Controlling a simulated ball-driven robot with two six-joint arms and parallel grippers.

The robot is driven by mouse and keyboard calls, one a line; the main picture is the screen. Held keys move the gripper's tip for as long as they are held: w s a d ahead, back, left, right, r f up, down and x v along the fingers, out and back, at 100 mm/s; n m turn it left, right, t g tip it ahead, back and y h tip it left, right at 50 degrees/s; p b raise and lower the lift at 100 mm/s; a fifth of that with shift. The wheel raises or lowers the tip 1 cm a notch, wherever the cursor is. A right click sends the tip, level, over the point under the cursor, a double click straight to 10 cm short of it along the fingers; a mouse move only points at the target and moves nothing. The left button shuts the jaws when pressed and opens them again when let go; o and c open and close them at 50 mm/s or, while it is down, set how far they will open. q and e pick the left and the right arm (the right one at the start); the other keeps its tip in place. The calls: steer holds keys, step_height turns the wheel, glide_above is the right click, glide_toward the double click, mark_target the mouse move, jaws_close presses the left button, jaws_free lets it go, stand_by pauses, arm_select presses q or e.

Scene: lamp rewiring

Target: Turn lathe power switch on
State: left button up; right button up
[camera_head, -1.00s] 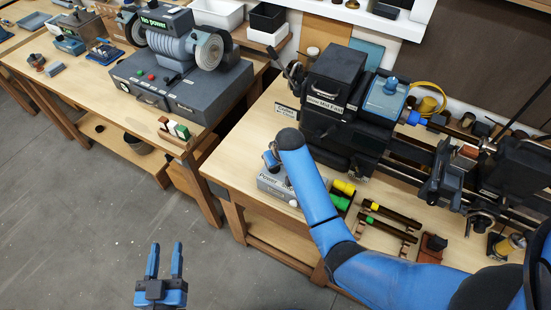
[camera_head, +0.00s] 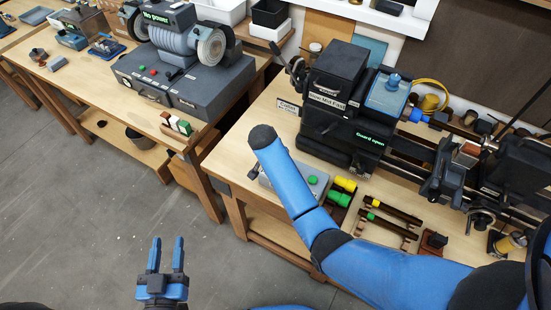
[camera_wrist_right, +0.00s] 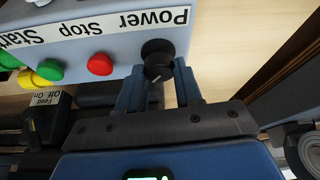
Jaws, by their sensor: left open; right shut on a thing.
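The lathe (camera_head: 335,90) stands on the right bench, and its small display (camera_head: 370,139) reads "Guard open" in green. Its control box (camera_head: 290,178) sits at the bench's front, partly hidden by my right arm. In the right wrist view the box shows upside-down labels "Power", "Stop" and "Start". The black power knob (camera_wrist_right: 157,52) is between the fingers of my right gripper (camera_wrist_right: 158,78), which is shut on it. A white mark shows on the knob. My left gripper (camera_head: 166,255) is open and empty above the floor.
A red button (camera_wrist_right: 100,64) and a green button (camera_wrist_right: 50,70) are beside the knob. A grinder (camera_head: 180,50) stands on the left bench. The floor between is clear.

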steer(key=shift+m, duration=0.6)
steer(key=o, duration=1)
steer(key=shift+o, duration=0.2)
steer(key=shift+a+r, duration=0.1)
steer(key=b+v, duration=0.2)
steer(key=v, duration=0.8)
steer(key=shift+a+r+b, duration=0.2)
steer(key=shift+r+b, duration=0.1)
